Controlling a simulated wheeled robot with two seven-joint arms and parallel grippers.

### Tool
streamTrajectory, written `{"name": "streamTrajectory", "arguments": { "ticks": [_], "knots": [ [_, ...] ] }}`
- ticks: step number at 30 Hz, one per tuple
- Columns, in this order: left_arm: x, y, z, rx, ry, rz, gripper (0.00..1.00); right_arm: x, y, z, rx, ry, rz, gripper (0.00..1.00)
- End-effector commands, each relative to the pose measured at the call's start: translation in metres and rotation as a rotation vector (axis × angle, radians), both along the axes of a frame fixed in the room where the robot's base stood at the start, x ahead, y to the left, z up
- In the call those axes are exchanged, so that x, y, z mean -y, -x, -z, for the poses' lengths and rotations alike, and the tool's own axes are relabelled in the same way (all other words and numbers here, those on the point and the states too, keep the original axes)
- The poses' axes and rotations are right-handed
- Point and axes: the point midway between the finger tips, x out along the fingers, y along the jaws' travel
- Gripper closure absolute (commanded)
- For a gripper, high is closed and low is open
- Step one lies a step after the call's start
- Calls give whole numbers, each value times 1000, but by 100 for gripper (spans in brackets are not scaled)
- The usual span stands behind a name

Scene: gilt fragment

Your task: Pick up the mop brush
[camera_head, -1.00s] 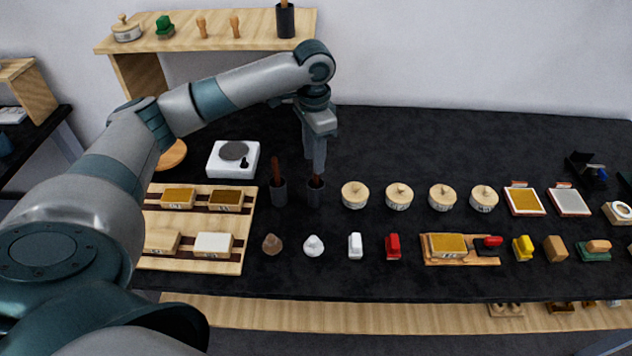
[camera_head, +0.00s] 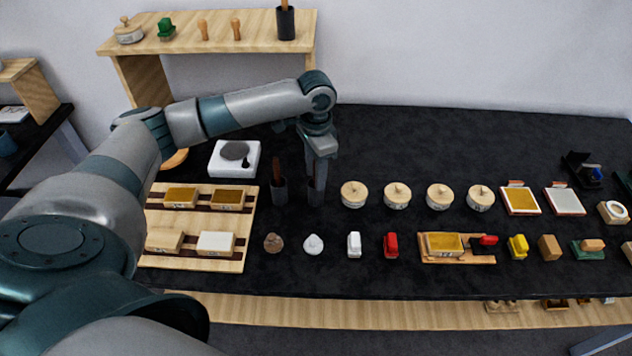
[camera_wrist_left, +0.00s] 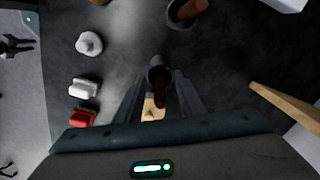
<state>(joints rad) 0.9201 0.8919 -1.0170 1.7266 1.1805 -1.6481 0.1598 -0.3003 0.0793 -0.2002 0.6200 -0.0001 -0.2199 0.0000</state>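Two dark cups, each with a brown-handled brush, stand on the black table. I cannot tell by look which one is the mop brush. The left cup (camera_head: 279,193) has its brown handle (camera_head: 277,168) in clear view. My left gripper (camera_head: 317,178) points down over the right cup (camera_head: 316,198) and mostly hides its brush. In the left wrist view, the brown handle (camera_wrist_left: 160,93) of that brush rises from its cup (camera_wrist_left: 157,65) between my fingers, which look open and spread around it. The other brush (camera_wrist_left: 188,10) shows at the top edge. My right gripper is not in view.
Round lidded pots (camera_head: 354,194) stand right of the cups. A white scale (camera_head: 222,167) is behind left, a wooden tray (camera_head: 253,222) to the left. Small brown (camera_head: 273,243) and white (camera_head: 313,244) lumps lie in front. A wooden shelf (camera_head: 185,44) stands behind.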

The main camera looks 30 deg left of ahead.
Motion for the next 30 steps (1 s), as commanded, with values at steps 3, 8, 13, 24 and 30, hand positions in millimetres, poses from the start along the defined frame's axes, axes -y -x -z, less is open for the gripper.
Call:
{"name": "streamTrajectory", "arguments": {
  "ticks": [3, 8, 13, 24, 30],
  "knots": [
    [0, 0, 0, 0, 0, 0, 65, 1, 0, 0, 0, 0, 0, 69],
    [0, 0, 0, 0, 0, 0, 96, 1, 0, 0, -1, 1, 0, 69],
    [0, 0, -1, 0, 0, 0, 100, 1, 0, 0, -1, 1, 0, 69],
    [0, -1, -9, 1, 0, -1, 100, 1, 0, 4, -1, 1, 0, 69],
    [0, -1, -35, 4, 0, 0, 100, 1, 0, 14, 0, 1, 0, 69]
  ]
}}
